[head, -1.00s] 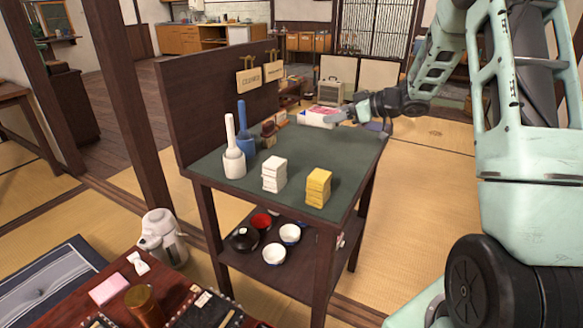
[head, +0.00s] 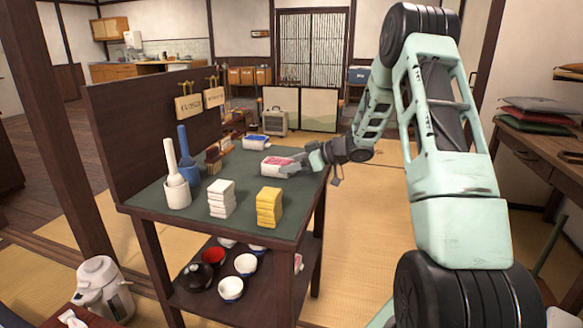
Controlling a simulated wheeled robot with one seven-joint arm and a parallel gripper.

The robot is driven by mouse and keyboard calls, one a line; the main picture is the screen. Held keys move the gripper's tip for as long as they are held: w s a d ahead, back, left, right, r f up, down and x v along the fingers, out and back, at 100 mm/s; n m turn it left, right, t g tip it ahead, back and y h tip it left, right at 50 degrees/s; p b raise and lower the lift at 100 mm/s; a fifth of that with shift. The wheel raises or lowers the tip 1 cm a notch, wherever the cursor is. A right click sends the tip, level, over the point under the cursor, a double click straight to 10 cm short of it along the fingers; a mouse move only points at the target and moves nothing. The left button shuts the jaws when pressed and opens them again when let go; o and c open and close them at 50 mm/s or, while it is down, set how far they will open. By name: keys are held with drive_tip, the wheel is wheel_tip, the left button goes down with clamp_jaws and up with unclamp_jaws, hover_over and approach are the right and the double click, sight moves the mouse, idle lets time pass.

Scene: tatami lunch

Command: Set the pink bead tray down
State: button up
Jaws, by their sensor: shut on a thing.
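The pink bead tray (head: 272,166) is a small white tray with pink contents, in the head view over the far right part of the green tabletop (head: 150,197). My gripper (head: 290,166) reaches in from the right and is shut on the tray's right end. The tray looks level. I cannot tell whether its underside touches the tabletop or is just above it. My fingers hide part of its right end.
A similar tray with blue contents (head: 262,142) lies behind it. A dark panel (head: 130,135) borders the left. Green tabletop between the stacks and tray is clear.

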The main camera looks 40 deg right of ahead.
drive_tip(key=shift+f, duration=0.1)
drive_tip(key=o, duration=1)
drive_tip(key=shift+s+d+r, duration=0.1)
drive_tip(key=shift+s+r, duration=0.1)
drive_tip(key=shift+r, duration=0.1)
drive_tip(key=p+v, duration=0.2)
drive_tip(key=v, duration=0.9)
drive_tip(key=shift+s+d, duration=0.15)
